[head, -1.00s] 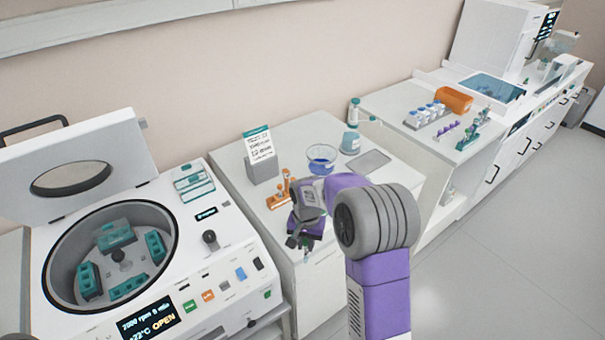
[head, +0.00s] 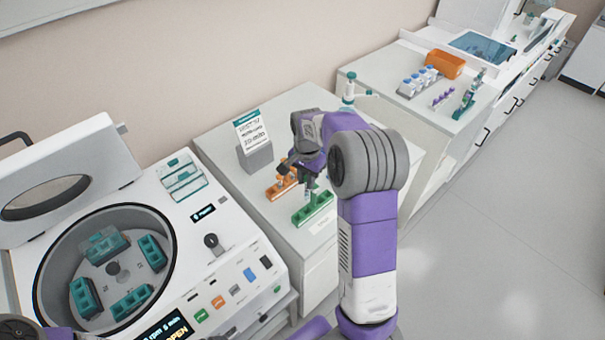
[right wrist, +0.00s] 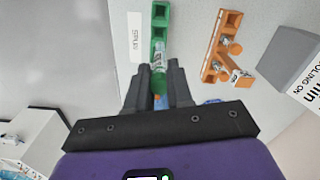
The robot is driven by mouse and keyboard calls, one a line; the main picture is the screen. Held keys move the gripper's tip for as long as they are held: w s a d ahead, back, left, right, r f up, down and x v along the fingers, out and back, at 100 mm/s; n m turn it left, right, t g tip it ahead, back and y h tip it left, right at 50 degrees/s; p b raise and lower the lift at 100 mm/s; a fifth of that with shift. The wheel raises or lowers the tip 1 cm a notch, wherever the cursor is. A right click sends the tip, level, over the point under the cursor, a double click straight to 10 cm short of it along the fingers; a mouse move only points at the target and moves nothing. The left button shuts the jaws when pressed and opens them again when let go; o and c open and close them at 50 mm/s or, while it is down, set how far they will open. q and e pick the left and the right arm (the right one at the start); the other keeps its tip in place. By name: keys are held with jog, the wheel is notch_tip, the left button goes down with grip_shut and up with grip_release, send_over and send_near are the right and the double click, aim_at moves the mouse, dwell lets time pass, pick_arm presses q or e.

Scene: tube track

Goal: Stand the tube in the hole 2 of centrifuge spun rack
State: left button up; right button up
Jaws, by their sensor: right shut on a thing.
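The green rack (head: 314,210) lies on the counter, right of the orange rack. It also shows in the right wrist view (right wrist: 160,20), beside a label reading SPUN (right wrist: 137,37). My right gripper (head: 308,176) is over the green rack, pointing down. Its fingers (right wrist: 160,78) are shut on a clear tube (right wrist: 159,56), whose lower part shows beyond the fingertips against the green rack. The tube looks roughly upright. I cannot tell whether its tip is inside a hole or just above one. The fingers and tube hide part of the rack. My left gripper is not in view.
The orange rack (head: 281,188) stands close by; tubes show in it in the right wrist view. A grey sign holder (head: 256,158) is behind it. The open centrifuge (head: 110,265) is at the left. A further counter at the right holds an orange box (head: 445,64).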

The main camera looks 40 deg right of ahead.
aim_at(307, 195)
jog(key=shift+s+f+b, duration=0.2)
jog(key=shift+f+b, duration=0.3)
jog(key=shift+f, duration=0.15)
jog(key=shift+f+b, duration=1.35)
jog(key=shift+f, duration=0.25)
jog(key=shift+w, duration=0.1)
jog(key=shift+f, duration=0.4)
jog(key=shift+f, duration=0.25)
jog(key=shift+f, duration=0.3)
jog(key=shift+f, duration=0.15)
jog(key=shift+f+b, duration=0.5)
